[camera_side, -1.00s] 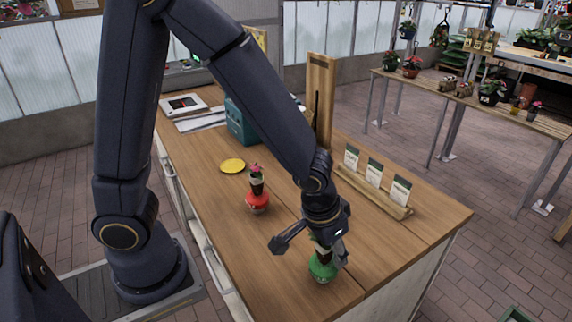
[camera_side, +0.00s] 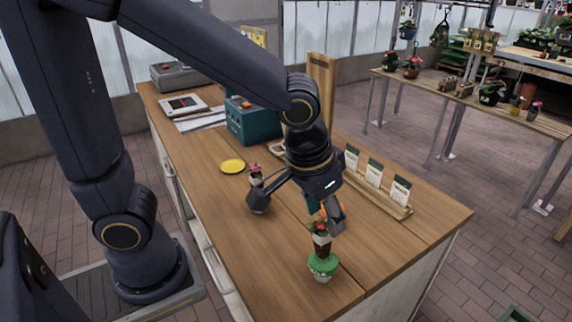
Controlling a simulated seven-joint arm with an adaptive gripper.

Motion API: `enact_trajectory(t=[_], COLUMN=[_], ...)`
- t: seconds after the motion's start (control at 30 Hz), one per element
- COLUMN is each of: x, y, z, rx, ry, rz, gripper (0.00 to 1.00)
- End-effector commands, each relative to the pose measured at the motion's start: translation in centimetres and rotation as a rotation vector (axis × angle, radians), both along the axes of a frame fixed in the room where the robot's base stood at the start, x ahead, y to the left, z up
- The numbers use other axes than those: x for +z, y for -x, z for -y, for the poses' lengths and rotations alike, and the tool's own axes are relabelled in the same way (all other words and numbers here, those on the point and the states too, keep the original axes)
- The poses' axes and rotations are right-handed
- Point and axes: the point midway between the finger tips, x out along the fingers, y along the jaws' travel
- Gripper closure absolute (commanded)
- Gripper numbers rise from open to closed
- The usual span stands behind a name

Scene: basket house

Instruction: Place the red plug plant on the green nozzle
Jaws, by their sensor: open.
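A red-flowered plug plant (camera_side: 321,238) with a dark plug and a pale band stands upright on the green nozzle (camera_side: 323,265) near the table's front end. My gripper (camera_side: 297,215) is open, its fingers spread wide, above the table just behind and left of that plant. The right finger is close to the plant's flowers; I cannot tell whether they touch. A second plug plant (camera_side: 256,176) with a pink-red flower stands farther back on the left. My left finger covers its lower part and the red base seen under it earlier.
A yellow disc (camera_side: 232,166) lies on the wooden table (camera_side: 200,190). A rack of seed packets (camera_side: 376,196) runs along the right edge. A teal box (camera_side: 250,124) and upright board (camera_side: 322,85) stand behind. The front left tabletop is clear.

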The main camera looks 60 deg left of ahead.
Motion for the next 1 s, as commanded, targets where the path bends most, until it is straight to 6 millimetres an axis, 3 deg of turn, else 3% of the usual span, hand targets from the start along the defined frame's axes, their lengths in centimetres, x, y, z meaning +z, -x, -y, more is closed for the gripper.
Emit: enact_trajectory(t=[0.13,0.27,0.4,0.5,0.67,1.0], x=[1.7,4.3,6.2,6.8,7.0,7.0], y=[0.5,2.3,5.4,7.2,8.4,8.4], z=[-1.4,-5.7,-9.9,-11.5,-12.3,-12.3], rx=[0.007,0.021,0.023,0.015,0.002,-0.001], ry=[0.0,0.001,0.001,0.001,0.0,0.0], rz=[0.02,0.081,0.153,0.193,0.219,0.219], gripper=[0.47,0.47,0.47,0.47,0.47,0.47])
